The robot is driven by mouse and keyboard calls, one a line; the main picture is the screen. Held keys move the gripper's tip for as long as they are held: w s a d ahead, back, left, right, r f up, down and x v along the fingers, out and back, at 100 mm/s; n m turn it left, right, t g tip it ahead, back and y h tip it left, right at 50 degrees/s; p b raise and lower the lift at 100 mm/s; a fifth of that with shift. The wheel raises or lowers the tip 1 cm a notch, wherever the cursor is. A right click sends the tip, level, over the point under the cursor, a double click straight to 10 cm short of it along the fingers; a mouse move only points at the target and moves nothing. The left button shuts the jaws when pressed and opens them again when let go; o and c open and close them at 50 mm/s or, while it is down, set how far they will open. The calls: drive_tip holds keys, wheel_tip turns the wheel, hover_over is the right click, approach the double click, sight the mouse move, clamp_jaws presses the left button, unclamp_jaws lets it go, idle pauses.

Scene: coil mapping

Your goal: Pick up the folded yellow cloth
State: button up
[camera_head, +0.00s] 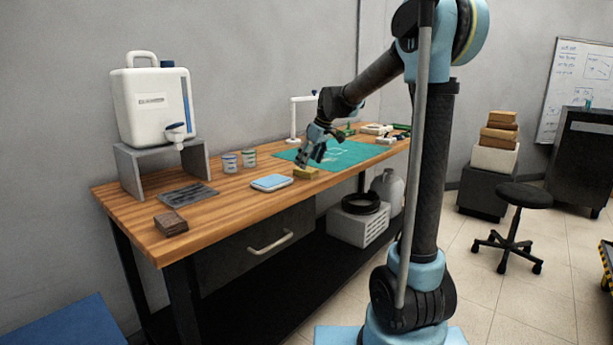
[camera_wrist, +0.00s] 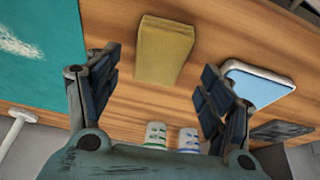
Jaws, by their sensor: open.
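The folded yellow cloth (camera_head: 306,173) lies on the wooden workbench (camera_head: 235,200), near its front edge, between the green mat and a light blue flat item. In the wrist view the cloth (camera_wrist: 164,50) is a yellow block-like fold at the upper middle. My gripper (camera_head: 303,162) is just above the cloth in the head view. In the wrist view my gripper (camera_wrist: 158,88) has its two fingers spread wide, with bare wood between them and the cloth ahead of them. The gripper is open and empty.
The light blue flat item (camera_head: 272,182) lies left of the cloth, and the green mat (camera_head: 345,153) is right of it. Two small cups (camera_head: 230,163) stand behind. A white jug (camera_head: 150,105) sits on a grey stand (camera_head: 128,165). The bench front between brown blocks (camera_head: 171,223) and blue item is clear.

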sight(307, 169)
drive_tip(key=shift+x, duration=1.95)
drive_tip(key=shift+d, duration=0.15)
drive_tip(key=shift+c, duration=0.3)
drive_tip(key=c, duration=1)
drive_tip(key=shift+r, duration=0.1)
wheel_tip(307, 169, up, 10)
